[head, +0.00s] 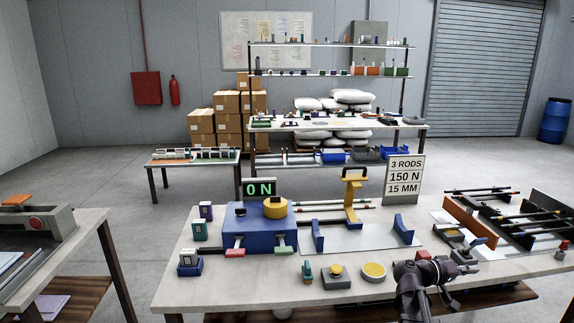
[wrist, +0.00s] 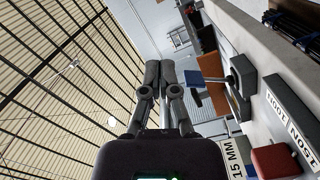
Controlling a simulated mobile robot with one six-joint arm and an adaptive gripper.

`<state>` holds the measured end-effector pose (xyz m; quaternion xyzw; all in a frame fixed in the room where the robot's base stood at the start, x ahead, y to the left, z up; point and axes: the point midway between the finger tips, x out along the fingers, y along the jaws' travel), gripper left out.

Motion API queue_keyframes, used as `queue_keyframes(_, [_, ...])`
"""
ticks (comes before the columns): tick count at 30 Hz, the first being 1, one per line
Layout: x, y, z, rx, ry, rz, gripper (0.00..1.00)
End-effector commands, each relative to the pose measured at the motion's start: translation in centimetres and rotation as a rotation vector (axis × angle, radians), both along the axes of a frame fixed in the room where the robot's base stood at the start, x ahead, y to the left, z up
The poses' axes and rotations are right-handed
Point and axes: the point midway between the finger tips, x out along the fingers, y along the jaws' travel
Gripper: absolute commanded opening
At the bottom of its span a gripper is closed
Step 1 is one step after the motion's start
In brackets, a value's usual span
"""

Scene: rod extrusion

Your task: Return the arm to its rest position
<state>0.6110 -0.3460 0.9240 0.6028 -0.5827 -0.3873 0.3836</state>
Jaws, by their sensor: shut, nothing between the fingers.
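My gripper (wrist: 163,72) is in the middle of the wrist view. Its two grey fingers lie together, with nothing between them. The wrist view is tilted on its side and shows ceiling at the left and the bench at the right. In the head view my dark arm (head: 412,290) rises at the front edge of the workbench (head: 190,285), right of centre. From the head view I cannot make out the fingertips clearly. My gripper touches nothing that I can see.
On the bench stand a blue machine (head: 258,232) with a "0 N" display (head: 259,188), a yellow-topped post (head: 354,190), a sign (head: 404,178) reading 3 RODS, and an orange-sided rack (head: 473,226) with dark rods. A yellow disc (head: 373,271) lies left of my arm.

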Motion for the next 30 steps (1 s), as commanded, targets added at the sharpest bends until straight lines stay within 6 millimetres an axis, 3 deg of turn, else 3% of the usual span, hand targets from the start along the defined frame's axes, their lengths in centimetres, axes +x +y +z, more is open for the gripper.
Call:
queue_keyframes(11, [-0.2,1.3,-1.5,0.082,0.001,0.002,0.00])
queue_keyframes(20, [-0.7,3.5,-4.2,0.227,0.008,0.008,0.00])
queue_keyframes(26, [-1.2,6.5,-7.1,0.396,0.026,0.022,0.00])
queue_keyframes(30, [-1.7,9.9,-9.9,0.565,0.052,0.043,0.00])
